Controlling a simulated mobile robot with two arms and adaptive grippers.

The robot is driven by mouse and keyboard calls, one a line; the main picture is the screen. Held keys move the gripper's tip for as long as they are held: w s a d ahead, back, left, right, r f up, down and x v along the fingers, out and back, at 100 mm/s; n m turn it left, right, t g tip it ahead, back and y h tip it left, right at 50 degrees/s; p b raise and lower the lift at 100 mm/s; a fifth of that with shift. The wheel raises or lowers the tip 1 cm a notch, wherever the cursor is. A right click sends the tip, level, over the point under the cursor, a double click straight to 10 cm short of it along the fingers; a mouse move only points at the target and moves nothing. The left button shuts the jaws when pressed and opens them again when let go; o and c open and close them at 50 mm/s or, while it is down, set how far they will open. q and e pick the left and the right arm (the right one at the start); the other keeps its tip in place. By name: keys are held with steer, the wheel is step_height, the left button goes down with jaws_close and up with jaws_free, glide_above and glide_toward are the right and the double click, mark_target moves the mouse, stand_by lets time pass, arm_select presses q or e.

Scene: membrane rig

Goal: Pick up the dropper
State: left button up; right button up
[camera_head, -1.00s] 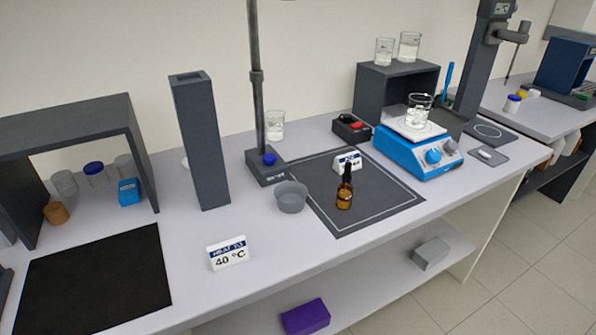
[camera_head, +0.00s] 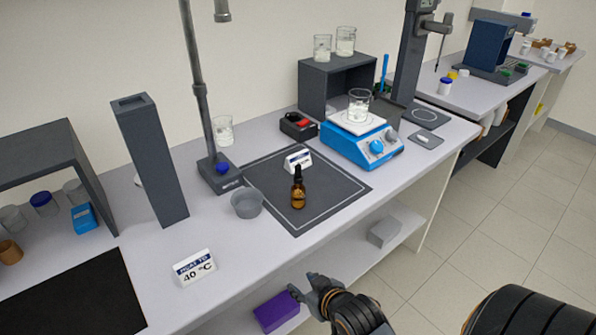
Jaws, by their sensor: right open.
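The dropper is an amber bottle with a black bulb cap (camera_head: 298,190). It stands upright on the dark square mat (camera_head: 328,207) on the bench, just in front of a small white label card (camera_head: 297,160). My right gripper (camera_head: 301,299) is at the bottom of the view, in front of the bench and near the lower shelf in the picture. It is open and holds nothing, well apart from the dropper. My left gripper is not in view.
A grey bowl (camera_head: 246,204) stands left of the mat, beside a stand (camera_head: 219,172) with a tall pole. A blue hotplate (camera_head: 361,146) carrying a beaker (camera_head: 358,105) is behind right. A "40 °C" sign (camera_head: 194,267) stands front left. The mat's front right is clear.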

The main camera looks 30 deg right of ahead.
steer(key=shift+t, duration=0.6)
steer(key=r, duration=0.5)
steer(key=shift+w+d+r, duration=0.2)
steer(key=shift+w+d, duration=0.15)
steer(key=m+t+h, duration=0.2)
steer(key=t+h, duration=0.1)
steer(key=t, duration=0.3)
glide_toward(299, 174)
steer(key=p+x, duration=0.2)
steer(key=x, duration=0.3)
steer(key=shift+s+d+r, duration=0.1)
steer(key=shift+d+r, duration=0.05)
steer(key=shift+f+p+x, duration=0.1)
steer(key=shift+p+x, duration=0.35)
steer(key=shift+x, duration=1.05)
steer(key=shift+f+p+x, duration=0.15)
steer(key=shift+p+x, duration=0.25)
steer(key=shift+x, duration=1.15)
steer(key=shift+c, duration=0.4)
steer(key=c, duration=0.6)
